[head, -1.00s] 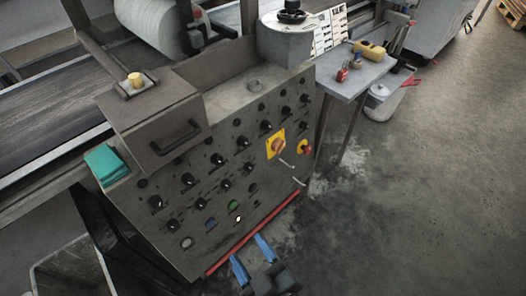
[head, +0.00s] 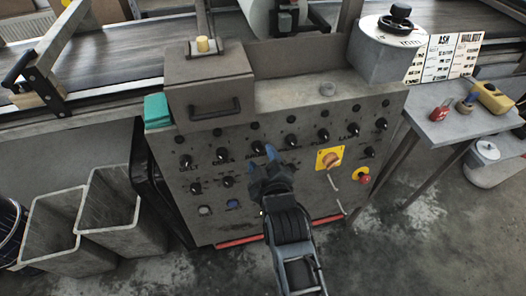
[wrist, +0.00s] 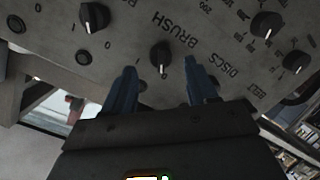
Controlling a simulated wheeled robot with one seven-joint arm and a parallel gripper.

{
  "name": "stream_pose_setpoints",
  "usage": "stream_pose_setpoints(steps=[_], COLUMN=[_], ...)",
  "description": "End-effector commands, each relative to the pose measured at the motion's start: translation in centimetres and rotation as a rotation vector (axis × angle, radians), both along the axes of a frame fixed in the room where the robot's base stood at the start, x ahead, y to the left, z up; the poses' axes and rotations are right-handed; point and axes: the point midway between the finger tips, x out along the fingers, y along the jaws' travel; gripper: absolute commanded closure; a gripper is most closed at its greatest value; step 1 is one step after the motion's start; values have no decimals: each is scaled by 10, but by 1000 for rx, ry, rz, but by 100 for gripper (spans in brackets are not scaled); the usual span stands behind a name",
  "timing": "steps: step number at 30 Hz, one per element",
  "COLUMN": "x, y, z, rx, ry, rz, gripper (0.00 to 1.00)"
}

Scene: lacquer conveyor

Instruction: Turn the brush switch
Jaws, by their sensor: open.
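The brush switch (wrist: 161,57) is a black rotary knob on the grey control panel (head: 300,205), beside the upside-down label "BRUSH" in the wrist view. Its white pointer mark faces down in that picture, towards my gripper. My gripper (wrist: 160,80) is open, its two blue fingers to the left and right of the knob and pointing at the panel. Nothing is held. I cannot tell whether the fingers touch the knob.
Similar knobs (wrist: 95,16) (wrist: 266,24) sit close around. A yellow-plated rotary switch (head: 330,158) and a red button (head: 364,178) are at the panel's right. A handled box (head: 210,85) overhangs the panel's top left. Grey bins (head: 75,225) stand at left.

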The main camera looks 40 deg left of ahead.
Motion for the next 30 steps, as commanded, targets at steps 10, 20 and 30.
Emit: stream_pose_setpoints(steps=[10, 20, 30], x=[22, 24, 24], y=[25, 27, 26], z=[-10, -11, -11], rx=[1, 2, 1], ry=[1, 0, 1], rz=[0, -1, -1], gripper=[42, 42, 75])
